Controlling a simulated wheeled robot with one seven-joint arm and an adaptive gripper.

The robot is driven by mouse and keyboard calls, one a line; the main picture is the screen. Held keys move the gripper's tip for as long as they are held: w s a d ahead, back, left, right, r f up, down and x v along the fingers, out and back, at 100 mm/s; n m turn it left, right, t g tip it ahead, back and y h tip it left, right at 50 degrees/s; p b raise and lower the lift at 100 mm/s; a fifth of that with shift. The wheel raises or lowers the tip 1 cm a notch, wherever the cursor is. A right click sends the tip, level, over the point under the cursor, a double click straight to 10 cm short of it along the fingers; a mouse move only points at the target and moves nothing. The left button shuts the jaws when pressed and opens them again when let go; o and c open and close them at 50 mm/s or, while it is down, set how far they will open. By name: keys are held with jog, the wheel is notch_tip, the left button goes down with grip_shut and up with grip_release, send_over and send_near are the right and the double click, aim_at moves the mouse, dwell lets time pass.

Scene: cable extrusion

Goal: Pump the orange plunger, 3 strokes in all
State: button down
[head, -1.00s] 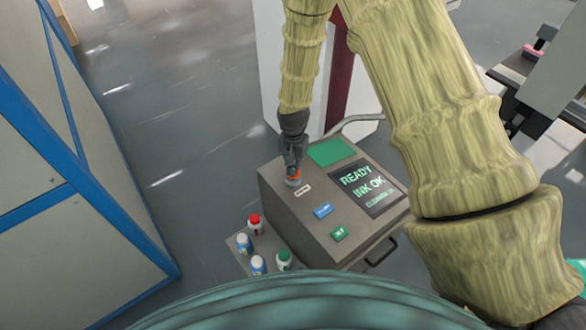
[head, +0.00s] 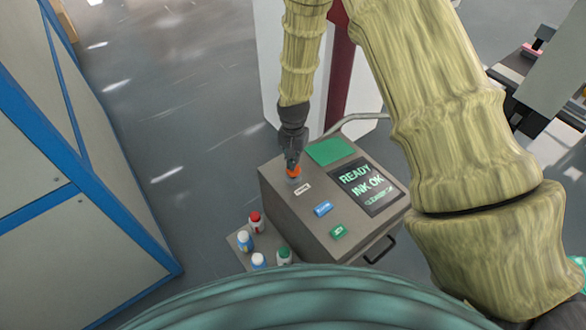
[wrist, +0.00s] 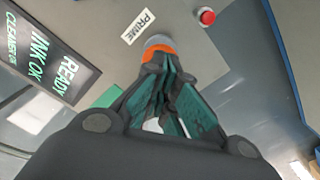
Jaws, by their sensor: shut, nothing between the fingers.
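The orange plunger (head: 294,171) stands in a grey collar on the top of the grey machine (head: 300,212), beside a PRIME label (head: 303,189). It also shows in the wrist view (wrist: 160,49), partly hidden behind the fingertips. My gripper (head: 293,160) is shut and empty, pointing down at the plunger from above. In the wrist view its closed fingertips (wrist: 163,66) overlap the plunger's near edge. Whether they touch it I cannot tell.
The machine's screen (head: 366,188) reads READY, INK OK. A blue button (head: 323,208) and a green button (head: 338,232) sit near it. Several capped bottles (head: 256,222) stand on a low shelf at left. A blue-framed cabinet (head: 90,190) is farther left.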

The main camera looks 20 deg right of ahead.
notch_tip(320, 180, up, 6)
jog(key=p, duration=0.4)
dwell(0.6)
dwell(0.4)
